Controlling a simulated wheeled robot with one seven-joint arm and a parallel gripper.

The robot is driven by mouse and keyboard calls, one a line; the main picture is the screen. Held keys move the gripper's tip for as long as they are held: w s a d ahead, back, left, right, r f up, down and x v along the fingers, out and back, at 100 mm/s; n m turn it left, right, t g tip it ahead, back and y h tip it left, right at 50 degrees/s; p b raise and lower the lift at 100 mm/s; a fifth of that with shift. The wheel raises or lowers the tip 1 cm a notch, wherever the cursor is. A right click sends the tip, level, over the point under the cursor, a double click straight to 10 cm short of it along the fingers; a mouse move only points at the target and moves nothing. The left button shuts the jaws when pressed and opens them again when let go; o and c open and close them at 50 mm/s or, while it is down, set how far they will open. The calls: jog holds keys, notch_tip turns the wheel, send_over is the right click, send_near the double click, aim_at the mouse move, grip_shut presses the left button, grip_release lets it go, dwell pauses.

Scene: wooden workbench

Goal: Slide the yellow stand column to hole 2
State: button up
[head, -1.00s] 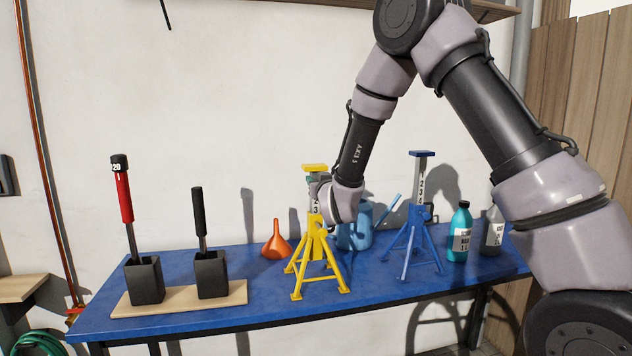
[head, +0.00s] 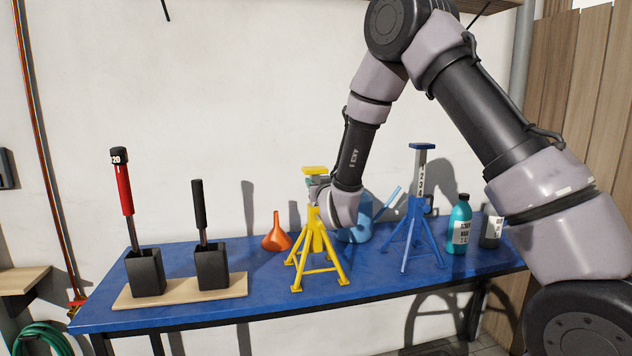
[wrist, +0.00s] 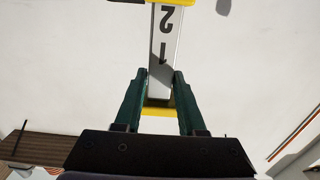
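The yellow stand (head: 318,262) stands on the blue bench with its legs spread. Its grey column (head: 316,171) rises from the yellow body under a flat yellow top plate (head: 315,169). My gripper (head: 316,183) is at the column just below that plate, partly hidden by my wrist. In the wrist view my green gripper fingers (wrist: 160,76) lie on both sides of the column (wrist: 165,45), shut on it. The upside-down numbers 1 and 2 show on its face there. Lower numbers and the holes are hidden.
A blue stand (head: 412,230) with a numbered column is to the right, near a teal bottle (head: 460,225) and a dark bottle (head: 491,228). A blue watering can (head: 356,225) and an orange funnel (head: 276,235) sit behind. Two black tool holders (head: 146,273) stand left.

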jog(key=shift+o, duration=1.2)
jog(key=v, duration=1)
jog(key=shift+s, duration=0.4)
jog(key=shift+d, duration=0.1)
jog(key=s+d+r+m+g+h, duration=0.2)
jog(key=d+r+m+g, duration=0.3)
jog(key=d+r, duration=0.85)
jog(key=s+d+g, duration=0.1)
jog(key=s+d, duration=0.3)
jog(key=s, duration=0.3)
jog(key=s+d+r+m+g, duration=0.1)
jog(key=s+d, duration=0.3)
jog(key=s, duration=0.4)
jog(key=s+d+r+m+g+h, duration=0.1)
jog(key=s+d+g, duration=0.2)
jog(key=s, duration=0.5)
jog(key=shift+d+r, duration=0.25)
jog(key=shift+d, duration=0.5)
